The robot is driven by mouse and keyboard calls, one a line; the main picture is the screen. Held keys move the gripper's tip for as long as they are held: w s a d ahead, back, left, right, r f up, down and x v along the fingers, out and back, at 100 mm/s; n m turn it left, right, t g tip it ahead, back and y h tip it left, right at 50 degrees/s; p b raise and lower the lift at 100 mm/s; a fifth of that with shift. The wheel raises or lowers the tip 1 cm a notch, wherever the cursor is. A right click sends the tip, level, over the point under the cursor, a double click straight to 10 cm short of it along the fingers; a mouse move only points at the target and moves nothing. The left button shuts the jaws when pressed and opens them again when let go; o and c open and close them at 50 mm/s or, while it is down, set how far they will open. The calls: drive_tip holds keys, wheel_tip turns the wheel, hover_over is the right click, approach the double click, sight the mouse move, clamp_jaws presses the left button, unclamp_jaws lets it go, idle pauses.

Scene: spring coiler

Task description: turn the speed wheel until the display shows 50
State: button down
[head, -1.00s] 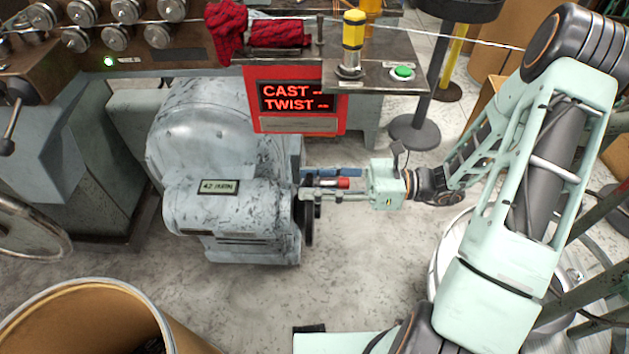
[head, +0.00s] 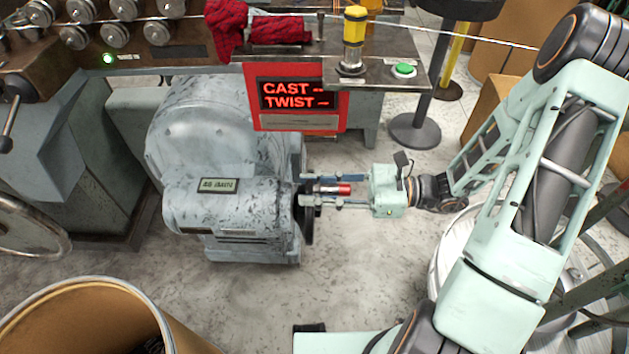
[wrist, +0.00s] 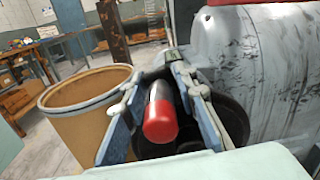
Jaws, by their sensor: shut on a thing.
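The speed wheel (head: 308,226) is dark and seen nearly edge-on at the right end of the grey motor housing (head: 212,208). Its crank handle, metal with a red end (head: 344,189), points right. My gripper (head: 309,188) reaches in from the right and is shut on this handle. In the wrist view the red end (wrist: 160,122) shows between my two fingers, and the dark wheel (wrist: 236,122) lies behind, partly hidden by them. The small display (head: 218,185) on top of the housing seems to begin with 4; its second digit is too blurred to read surely.
A red sign (head: 298,123) reading CAST and TWIST hangs above the wheel. A bench edge with a green button (head: 403,71) and a yellow-capped post (head: 354,35) is behind. An open brown drum (head: 190,335) stands front left.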

drive_tip(key=s, duration=0.1)
drive_tip(key=s+f, duration=0.1)
drive_tip(key=shift+s+n, duration=0.35)
drive_tip(key=shift+n, duration=0.05)
drive_tip(key=c, duration=1.8)
unclamp_jaws()
drive_tip(key=d, duration=1.2)
drive_tip(key=shift+s, duration=0.2)
